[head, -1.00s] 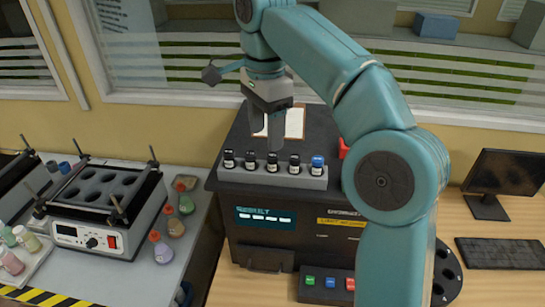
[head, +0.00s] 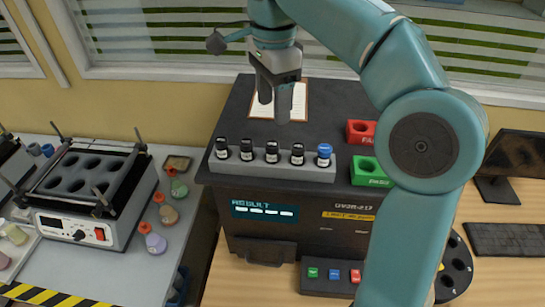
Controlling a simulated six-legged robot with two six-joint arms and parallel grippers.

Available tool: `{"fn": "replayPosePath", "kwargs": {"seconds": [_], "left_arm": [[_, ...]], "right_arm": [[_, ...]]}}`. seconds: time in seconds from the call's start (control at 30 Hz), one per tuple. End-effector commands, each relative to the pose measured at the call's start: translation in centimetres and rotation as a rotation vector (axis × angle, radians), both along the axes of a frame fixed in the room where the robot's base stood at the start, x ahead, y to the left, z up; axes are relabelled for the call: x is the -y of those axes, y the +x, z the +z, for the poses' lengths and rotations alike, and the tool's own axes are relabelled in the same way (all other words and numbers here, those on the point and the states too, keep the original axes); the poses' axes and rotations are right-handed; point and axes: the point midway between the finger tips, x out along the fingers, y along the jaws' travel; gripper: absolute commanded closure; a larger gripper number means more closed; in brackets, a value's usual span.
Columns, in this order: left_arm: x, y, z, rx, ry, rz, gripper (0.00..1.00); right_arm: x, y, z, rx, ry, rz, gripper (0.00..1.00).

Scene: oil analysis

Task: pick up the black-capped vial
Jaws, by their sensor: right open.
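Several black-capped vials stand upright in a row in a grey rack (head: 262,171) on top of the dark analyser (head: 225,193). The black-capped vial nearest the middle (head: 272,151) stands among them. A blue-capped vial (head: 324,155) fills the right end of the row. My right gripper (head: 275,108) is open and empty, pointing down. In the picture its fingers are just above the row, over the middle black caps, apart from them. How far behind the row they are I cannot tell. My left gripper is not in view.
A red block marked FAIL (head: 361,132) and a green block marked PASS (head: 371,171) sit right of the rack, partly beside my arm. A clipboard (head: 299,101) lies behind my gripper. A heater block (head: 75,191) and small bottles stand at left.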

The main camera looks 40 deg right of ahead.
Motion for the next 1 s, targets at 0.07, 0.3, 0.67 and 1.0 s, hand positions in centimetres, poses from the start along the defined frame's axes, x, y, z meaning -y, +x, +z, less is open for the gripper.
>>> {"fn": "replayPosePath", "kwargs": {"seconds": [0.07,0.3,0.67,1.0], "left_arm": [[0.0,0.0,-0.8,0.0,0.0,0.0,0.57],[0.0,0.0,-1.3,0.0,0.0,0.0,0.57],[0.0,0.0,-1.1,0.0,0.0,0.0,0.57],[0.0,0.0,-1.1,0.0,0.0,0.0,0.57]], "right_arm": [[-0.1,-0.1,-2.3,-0.003,0.0,0.001,0.4],[-0.1,0.0,-5.6,0.0,-0.001,0.0,0.4],[0.0,0.2,-10.1,-0.003,0.0,0.0,0.4],[0.0,0.3,-11.1,-0.001,0.0,0.001,0.4]]}}
